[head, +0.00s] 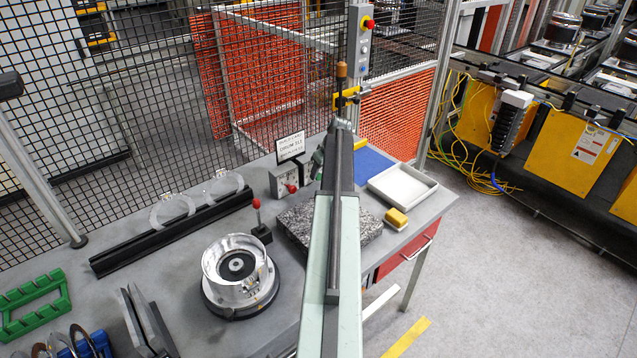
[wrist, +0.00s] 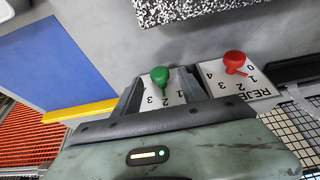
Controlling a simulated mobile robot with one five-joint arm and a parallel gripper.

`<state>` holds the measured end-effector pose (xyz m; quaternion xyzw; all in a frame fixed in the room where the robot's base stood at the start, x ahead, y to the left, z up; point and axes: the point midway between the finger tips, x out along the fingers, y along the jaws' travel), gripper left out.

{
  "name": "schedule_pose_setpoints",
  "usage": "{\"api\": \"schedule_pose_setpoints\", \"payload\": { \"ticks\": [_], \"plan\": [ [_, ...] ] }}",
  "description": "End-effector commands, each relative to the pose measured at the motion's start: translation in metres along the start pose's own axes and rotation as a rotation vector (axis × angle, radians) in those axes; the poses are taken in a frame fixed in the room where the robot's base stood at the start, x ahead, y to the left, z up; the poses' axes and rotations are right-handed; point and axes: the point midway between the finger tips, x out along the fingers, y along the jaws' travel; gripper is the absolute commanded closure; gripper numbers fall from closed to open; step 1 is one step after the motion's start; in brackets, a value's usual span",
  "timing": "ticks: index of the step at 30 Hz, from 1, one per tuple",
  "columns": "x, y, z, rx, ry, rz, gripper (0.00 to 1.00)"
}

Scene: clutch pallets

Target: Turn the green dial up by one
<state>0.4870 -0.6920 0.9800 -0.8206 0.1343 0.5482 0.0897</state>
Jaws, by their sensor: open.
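The green dial (wrist: 160,76) stands on a white plate with the digits 1, 2 and 3 visible. Its pointer seems to face the 2. My gripper (wrist: 161,82) is open in the wrist view, with one dark finger on each side of the green dial's plate. I cannot tell whether either finger touches the dial. In the head view my gripper (head: 319,160) is at the dial boxes, partly behind my arm.
A red dial (wrist: 234,60) stands close to the right in the wrist view, its pointer near 1. A wire fence stands behind the table.

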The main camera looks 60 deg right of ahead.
Motion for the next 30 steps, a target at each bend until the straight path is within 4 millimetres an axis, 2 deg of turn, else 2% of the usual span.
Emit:
{"api": "schedule_pose_setpoints", "payload": {
  "ticks": [1, 3, 11, 12, 17, 30],
  "plan": [
    [0.0162, 0.0006, 0.0024, -0.001, 0.000, 0.000, 0.51],
    [0.0218, 0.0005, 0.0016, 0.000, 0.000, 0.000, 0.51],
    [0.0209, -0.0003, -0.0004, 0.000, 0.000, 0.000, 0.51],
    [0.0208, -0.0004, -0.0004, 0.000, 0.000, 0.000, 0.56],
    [0.0209, -0.0006, -0.0006, 0.000, 0.000, 0.000, 1.00],
    [0.0228, 0.0025, -0.0017, 0.035, 0.000, -0.081, 1.00]
  ]
}}
